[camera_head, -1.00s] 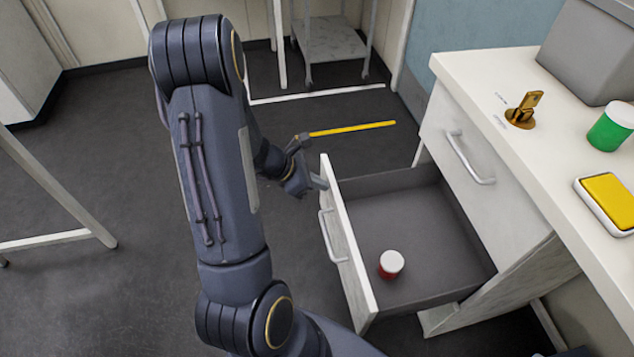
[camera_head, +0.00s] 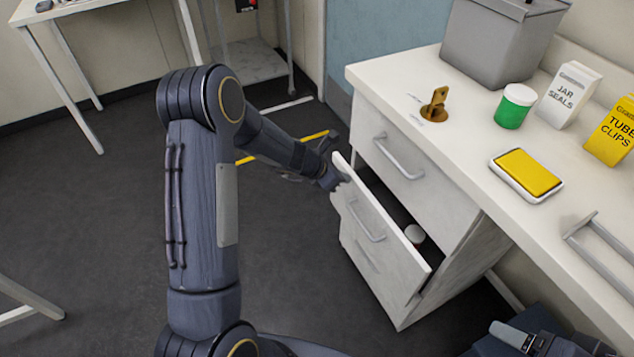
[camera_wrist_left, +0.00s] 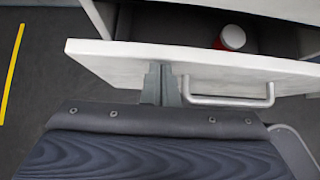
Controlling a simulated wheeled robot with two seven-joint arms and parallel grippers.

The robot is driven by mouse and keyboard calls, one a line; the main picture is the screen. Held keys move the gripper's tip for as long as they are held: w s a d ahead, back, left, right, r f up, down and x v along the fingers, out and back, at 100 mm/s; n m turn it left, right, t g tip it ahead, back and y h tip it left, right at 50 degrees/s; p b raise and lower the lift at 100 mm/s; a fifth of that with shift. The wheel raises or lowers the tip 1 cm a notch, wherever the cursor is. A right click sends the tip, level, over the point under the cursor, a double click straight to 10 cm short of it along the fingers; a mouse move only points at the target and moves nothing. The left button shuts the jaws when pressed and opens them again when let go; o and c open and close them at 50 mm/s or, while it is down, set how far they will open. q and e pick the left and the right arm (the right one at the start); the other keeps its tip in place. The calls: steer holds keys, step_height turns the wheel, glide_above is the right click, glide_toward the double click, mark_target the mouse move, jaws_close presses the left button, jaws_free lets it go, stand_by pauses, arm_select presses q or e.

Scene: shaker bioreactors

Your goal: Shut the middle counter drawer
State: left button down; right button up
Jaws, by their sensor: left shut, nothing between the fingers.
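The middle counter drawer (camera_head: 385,235) is partly open, with a narrow gap behind its white front. Its front also shows in the wrist view (camera_wrist_left: 115,62), with the bar handle (camera_wrist_left: 230,101) right of the fingers. My left gripper (camera_head: 343,178) is shut and empty, with its fingertips (camera_wrist_left: 160,78) at the outer face of the drawer front, beside the handle; they appear to touch it. A white-lidded red jar (camera_head: 414,234) stands inside the drawer, partly hidden by the front; it also shows in the wrist view (camera_wrist_left: 232,38). My right gripper (camera_head: 515,335) is low at the right, its jaw state unclear.
The drawer above (camera_head: 400,150) is shut. The countertop (camera_head: 450,130) holds a grey bin (camera_head: 500,40), a green jar (camera_head: 514,108), a yellow-topped device (camera_head: 527,172), a brass fitting (camera_head: 435,105) and boxes. The floor (camera_head: 290,230) left of the drawer is clear.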

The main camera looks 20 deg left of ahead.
arm_select(q)
steer(key=w+d+p, duration=0.2)
steer(key=w+d, duration=0.1)
steer(key=w, duration=0.1)
steer(key=shift+w+d, duration=0.4)
steer(key=shift+d+r, duration=0.1)
steer(key=shift+r, duration=0.1)
